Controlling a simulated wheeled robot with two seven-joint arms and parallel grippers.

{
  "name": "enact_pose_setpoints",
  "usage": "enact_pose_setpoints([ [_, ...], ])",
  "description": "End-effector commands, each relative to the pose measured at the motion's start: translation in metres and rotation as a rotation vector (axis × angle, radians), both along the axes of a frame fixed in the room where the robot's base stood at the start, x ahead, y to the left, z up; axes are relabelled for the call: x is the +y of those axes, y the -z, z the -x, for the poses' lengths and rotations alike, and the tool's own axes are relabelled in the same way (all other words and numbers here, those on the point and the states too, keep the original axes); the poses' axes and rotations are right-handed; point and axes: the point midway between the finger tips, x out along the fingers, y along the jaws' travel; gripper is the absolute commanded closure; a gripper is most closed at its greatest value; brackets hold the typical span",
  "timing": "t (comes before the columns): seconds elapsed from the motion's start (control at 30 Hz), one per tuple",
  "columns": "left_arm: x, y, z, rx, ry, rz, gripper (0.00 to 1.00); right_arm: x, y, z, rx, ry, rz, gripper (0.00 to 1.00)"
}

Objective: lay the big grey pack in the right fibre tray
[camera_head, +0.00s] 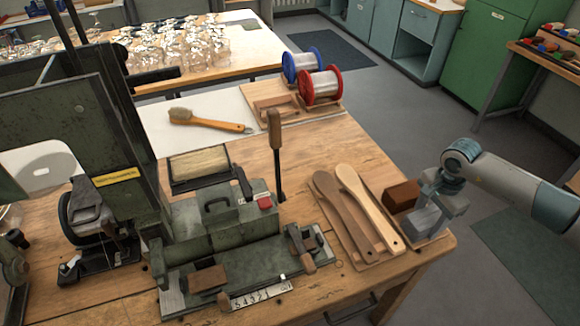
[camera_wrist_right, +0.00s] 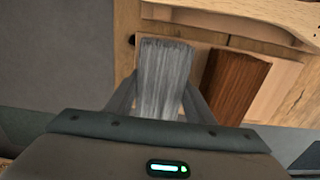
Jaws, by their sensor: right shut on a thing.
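My right gripper (camera_head: 436,208) points down at the right end of the bench and is shut on the big grey pack (camera_head: 422,222). In the right wrist view the streaked grey pack (camera_wrist_right: 163,75) sits between the two fingers. It is over or in a shallow wooden holder; I cannot tell whether it is lifted clear. A dark-rimmed tray of pale fibre (camera_head: 200,163) lies behind the green machine (camera_head: 215,222). I cannot tell which tray is the right fibre tray. My left gripper is not in view.
A red-brown pack (camera_head: 403,196) lies close beside the grey one, and shows in the wrist view (camera_wrist_right: 235,85). Wooden brush bodies (camera_head: 365,205) lie on a board to its left. An upright lever (camera_head: 276,150) stands behind the machine. Red and blue spools (camera_head: 320,86) stand farther back.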

Motion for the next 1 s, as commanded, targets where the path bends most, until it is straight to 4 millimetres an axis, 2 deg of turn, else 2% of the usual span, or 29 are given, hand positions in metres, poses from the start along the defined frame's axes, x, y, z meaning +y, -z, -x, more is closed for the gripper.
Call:
enact_pose_setpoints([
  [0.67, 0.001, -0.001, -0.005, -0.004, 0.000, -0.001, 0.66, 0.002, -0.003, 0.000, -0.001, -0.007, 0.000, 0.74],
  [0.87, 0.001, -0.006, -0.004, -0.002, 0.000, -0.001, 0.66, 0.015, -0.017, 0.002, -0.002, -0.062, -0.002, 0.74],
  [1.0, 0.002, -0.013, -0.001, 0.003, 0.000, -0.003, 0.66, 0.036, -0.041, 0.007, -0.004, -0.151, -0.003, 0.74],
])
